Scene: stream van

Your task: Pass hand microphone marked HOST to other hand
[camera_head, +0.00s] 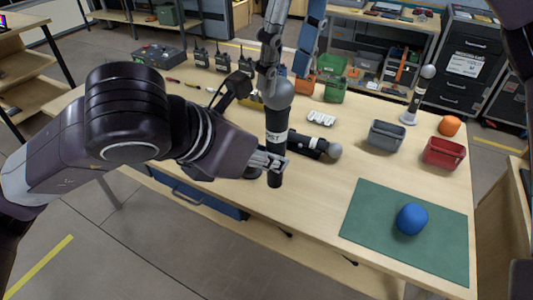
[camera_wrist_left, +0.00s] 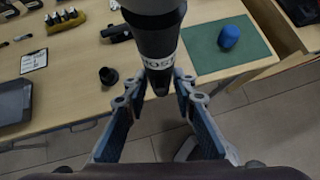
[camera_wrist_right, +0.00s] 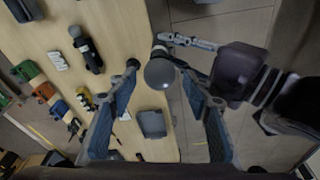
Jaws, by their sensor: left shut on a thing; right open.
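The hand microphone marked HOST (camera_head: 275,120) is upright above the table's front edge, its round grey head up and a white label band on its dark body. My left gripper (camera_head: 268,163) is shut on its lower body, below the label. The left wrist view also shows the microphone (camera_wrist_left: 156,45) between the fingertips (camera_wrist_left: 163,88). My right gripper (camera_head: 287,72) comes down from above and is open at the microphone's head. In the right wrist view the grey head (camera_wrist_right: 160,74) shows between its open fingers (camera_wrist_right: 160,80); I cannot tell whether they touch it.
A second microphone (camera_head: 318,147) lies on the table behind. A grey bin (camera_head: 386,136), a red bin (camera_head: 443,153) and an orange ball (camera_head: 449,125) stand farther back. Radios (camera_head: 222,58) line the back left.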

